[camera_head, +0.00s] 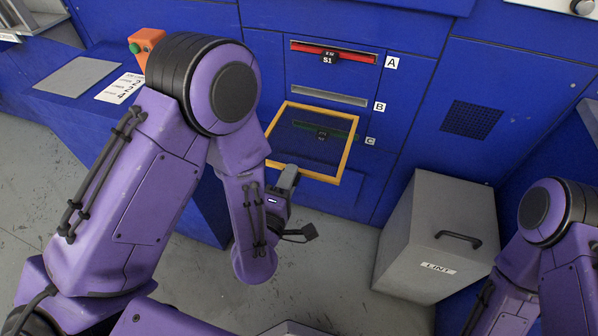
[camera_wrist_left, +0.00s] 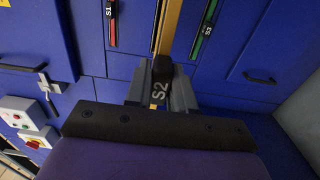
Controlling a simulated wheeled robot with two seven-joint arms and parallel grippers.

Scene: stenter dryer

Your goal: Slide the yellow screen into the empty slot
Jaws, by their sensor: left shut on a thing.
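The yellow screen (camera_head: 348,150) is a yellow-edged frame with a dark see-through mesh, held in front of the blue panel. In the wrist view its edge (camera_wrist_left: 170,28) runs as a bar away from me, with a black handle marked S2 (camera_wrist_left: 160,78). My left gripper (camera_head: 287,180) is shut on that handle; its fingers (camera_wrist_left: 161,96) sit either side. The grey empty slot B (camera_head: 328,95) lies between slot A and slot C. The screen overlaps slot C in the head view. In the wrist view the screen hides slot B. My right gripper is out of view.
A red screen S1 (camera_head: 325,49) sits in slot A; a green one (camera_head: 342,131) in slot C shows through the mesh. A grey LINT bin (camera_head: 420,245) stands at lower right. An orange box with a green button (camera_head: 142,45) is at left.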

